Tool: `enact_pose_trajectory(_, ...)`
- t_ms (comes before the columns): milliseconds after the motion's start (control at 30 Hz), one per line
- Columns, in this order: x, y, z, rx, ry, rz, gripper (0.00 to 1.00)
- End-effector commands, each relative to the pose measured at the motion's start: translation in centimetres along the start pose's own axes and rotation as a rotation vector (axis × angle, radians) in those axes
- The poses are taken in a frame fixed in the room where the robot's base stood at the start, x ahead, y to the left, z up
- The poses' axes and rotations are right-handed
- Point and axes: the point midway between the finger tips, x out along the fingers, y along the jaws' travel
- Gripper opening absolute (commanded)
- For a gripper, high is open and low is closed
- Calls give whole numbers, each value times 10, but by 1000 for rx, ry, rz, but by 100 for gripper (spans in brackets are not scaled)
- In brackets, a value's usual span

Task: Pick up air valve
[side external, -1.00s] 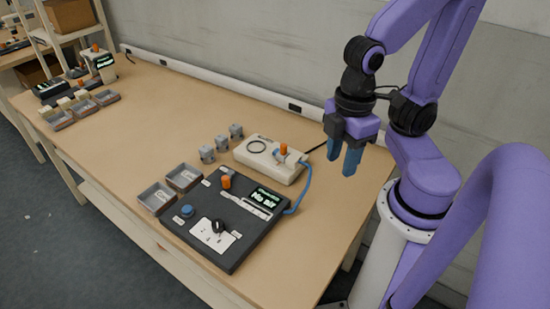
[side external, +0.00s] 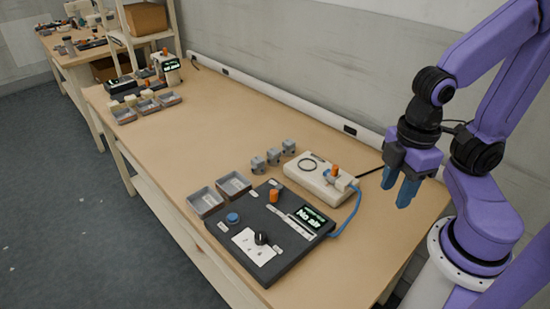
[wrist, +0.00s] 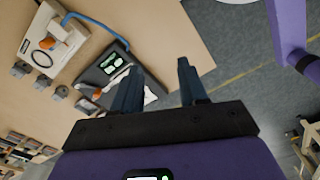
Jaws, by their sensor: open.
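Two orange-capped parts could be the air valve; I cannot tell which. One (side external: 335,169) stands on the white box (side external: 305,178), where a blue tube (side external: 352,212) joins. The other (side external: 274,196) stands on the black panel (side external: 262,262), whose screen (side external: 312,218) reads "No air". In the wrist view they show at the left, on the box (wrist: 57,30) and on the panel (wrist: 97,94). My gripper (side external: 398,190) is above the table, right of the box, fingers down. In the wrist view its fingers (wrist: 159,82) are apart with nothing between them.
Two grey trays (side external: 206,203) lie left of the panel, and several small grey blocks (side external: 258,164) stand behind it. A similar set of trays (side external: 124,116) and devices is at the far left end. The table (side external: 190,130) between is clear.

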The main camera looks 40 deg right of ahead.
Motion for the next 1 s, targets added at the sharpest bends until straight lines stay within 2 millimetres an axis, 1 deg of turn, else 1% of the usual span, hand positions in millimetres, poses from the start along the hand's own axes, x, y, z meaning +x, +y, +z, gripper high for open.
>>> enact_pose_trajectory(333,0,0,0,0,0,0,43)
enact_pose_trajectory(367,0,0,0,0,0,0,46)
enact_pose_trajectory(400,0,0,0,0,0,0,59)
enact_pose_trajectory(433,0,0,0,0,0,0,69)
enact_pose_trajectory(467,0,0,0,0,0,0,75)
enact_pose_trajectory(767,0,1,-2,-1,0,0,75)
enact_pose_trajectory(867,-2,7,-12,-8,-2,4,75)
enact_pose_trajectory(967,-7,21,-33,-28,-5,12,75)
enact_pose_trajectory(1000,-8,30,-44,-41,-7,15,75)
